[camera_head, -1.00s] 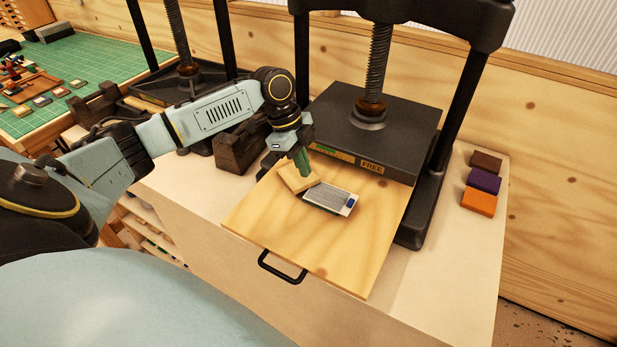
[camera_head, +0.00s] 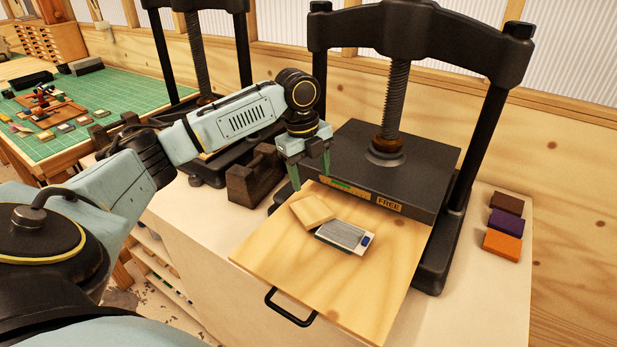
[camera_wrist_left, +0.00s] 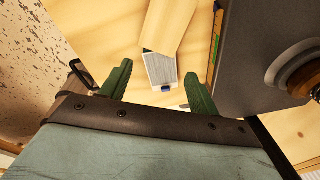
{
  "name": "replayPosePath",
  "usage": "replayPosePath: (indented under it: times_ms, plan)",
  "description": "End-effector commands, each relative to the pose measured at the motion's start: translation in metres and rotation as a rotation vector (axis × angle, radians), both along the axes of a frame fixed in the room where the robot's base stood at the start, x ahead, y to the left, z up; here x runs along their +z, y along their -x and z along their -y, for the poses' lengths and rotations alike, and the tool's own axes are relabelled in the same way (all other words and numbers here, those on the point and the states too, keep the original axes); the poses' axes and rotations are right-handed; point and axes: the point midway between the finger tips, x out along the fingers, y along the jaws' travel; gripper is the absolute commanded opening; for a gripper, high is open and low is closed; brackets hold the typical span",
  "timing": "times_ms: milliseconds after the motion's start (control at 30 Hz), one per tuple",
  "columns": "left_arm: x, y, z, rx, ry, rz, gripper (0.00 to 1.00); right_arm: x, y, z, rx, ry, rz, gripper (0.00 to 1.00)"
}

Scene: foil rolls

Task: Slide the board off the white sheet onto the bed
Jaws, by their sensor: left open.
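The board (camera_head: 312,211), a small pale wooden block, lies on the light wooden bed (camera_head: 320,275) of the press. The white sheet (camera_head: 345,237), with a grey top face and a blue patch at one end, lies right beside it. The board's edge meets or slightly overlaps the sheet's end; I cannot tell which. In the left wrist view, the board (camera_wrist_left: 170,28) and the sheet (camera_wrist_left: 160,70) also show end to end. My left gripper (camera_head: 311,182) is open and empty, raised above the bed just behind the board. My right gripper is out of view.
A black press plate (camera_head: 400,165) with a FREE label stands behind the bed. A black handle (camera_head: 290,308) sticks out in front. Brown, purple and orange blocks (camera_head: 503,245) lie at right. A dark wooden holder (camera_head: 253,180) stands left. The bed's front half is clear.

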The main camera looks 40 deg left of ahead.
Motion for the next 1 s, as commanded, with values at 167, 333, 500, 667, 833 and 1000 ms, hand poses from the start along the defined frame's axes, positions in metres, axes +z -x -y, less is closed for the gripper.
replayPosePath:
  times_ms: [167,333,500,667,833,1000]
  plan:
    - [0.006,-0.005,-0.012,-0.118,-0.078,0.016,0.85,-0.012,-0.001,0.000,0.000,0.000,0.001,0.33]
    - [0.009,-0.006,-0.014,-0.136,-0.090,0.016,0.96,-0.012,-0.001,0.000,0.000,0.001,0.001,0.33]
    - [0.009,-0.006,-0.014,-0.134,-0.088,0.016,0.96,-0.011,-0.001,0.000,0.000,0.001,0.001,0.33]
    - [0.000,-0.006,-0.013,-0.133,-0.088,0.015,0.96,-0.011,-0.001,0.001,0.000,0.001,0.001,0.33]
    - [-0.025,-0.008,-0.012,-0.132,-0.087,0.011,0.96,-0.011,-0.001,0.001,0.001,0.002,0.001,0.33]
    - [-0.059,-0.011,-0.011,-0.133,-0.087,0.013,0.96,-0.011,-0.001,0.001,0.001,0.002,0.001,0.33]
